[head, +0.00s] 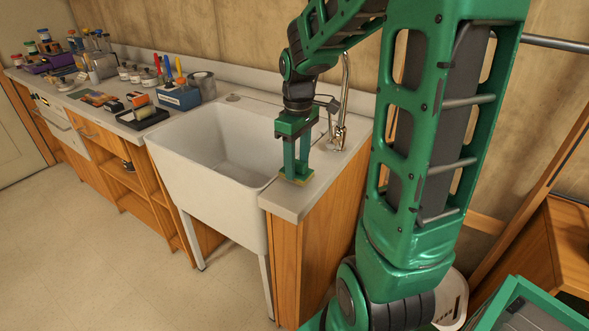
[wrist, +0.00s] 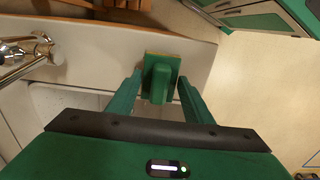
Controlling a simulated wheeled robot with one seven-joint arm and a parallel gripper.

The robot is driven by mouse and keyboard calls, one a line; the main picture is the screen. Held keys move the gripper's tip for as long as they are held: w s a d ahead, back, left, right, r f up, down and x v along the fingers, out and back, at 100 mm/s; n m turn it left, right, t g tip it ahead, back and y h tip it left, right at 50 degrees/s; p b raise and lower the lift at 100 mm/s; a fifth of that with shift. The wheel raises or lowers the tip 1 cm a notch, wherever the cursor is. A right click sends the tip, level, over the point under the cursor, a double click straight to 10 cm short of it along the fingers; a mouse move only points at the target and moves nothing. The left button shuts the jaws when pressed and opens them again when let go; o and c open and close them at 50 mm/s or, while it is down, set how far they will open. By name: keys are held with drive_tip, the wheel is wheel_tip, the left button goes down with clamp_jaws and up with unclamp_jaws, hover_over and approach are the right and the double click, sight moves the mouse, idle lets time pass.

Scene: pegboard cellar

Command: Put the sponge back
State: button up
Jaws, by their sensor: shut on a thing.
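The sponge (head: 296,179) is a small flat block with a green top and a yellowish edge. In the head view it is at the surface of the pale counter end (head: 312,190), right of the white sink (head: 200,158). In the wrist view the sponge (wrist: 172,63) shows beyond the fingers, with a raised green block on its top. My gripper (head: 297,170) points down and is shut on the sponge; its fingers also show in the wrist view (wrist: 160,90). I cannot tell whether the sponge's underside touches the counter.
The chrome tap (head: 340,130) stands behind my gripper. Left of the sink are a black tray (head: 142,117), a blue box with tools (head: 179,97), a metal cup (head: 203,85) and several jars. The counter around the sponge is clear, with its front edge close.

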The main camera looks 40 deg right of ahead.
sight(299, 162)
drive_tip(key=shift+f, duration=1.1)
drive_tip(key=o, duration=0.9)
drive_tip(key=shift+f, duration=0.1)
drive_tip(key=shift+o, duration=0.2)
wheel_tip(299, 162, up, 12)
drive_tip(key=shift+f, duration=0.1)
drive_tip(key=shift+s, duration=0.25)
drive_tip(key=s+f+m, duration=0.3)
drive_tip(key=s+m, duration=0.2)
drive_tip(key=s, duration=0.5)
drive_tip(key=s+f+m, duration=0.4)
drive_tip(key=s+m, duration=0.1)
drive_tip(key=s, duration=0.5)
drive_tip(key=shift+s+a+f, duration=0.15)
drive_tip(key=shift+a+f, duration=0.1)
drive_tip(key=shift+a, duration=0.1)
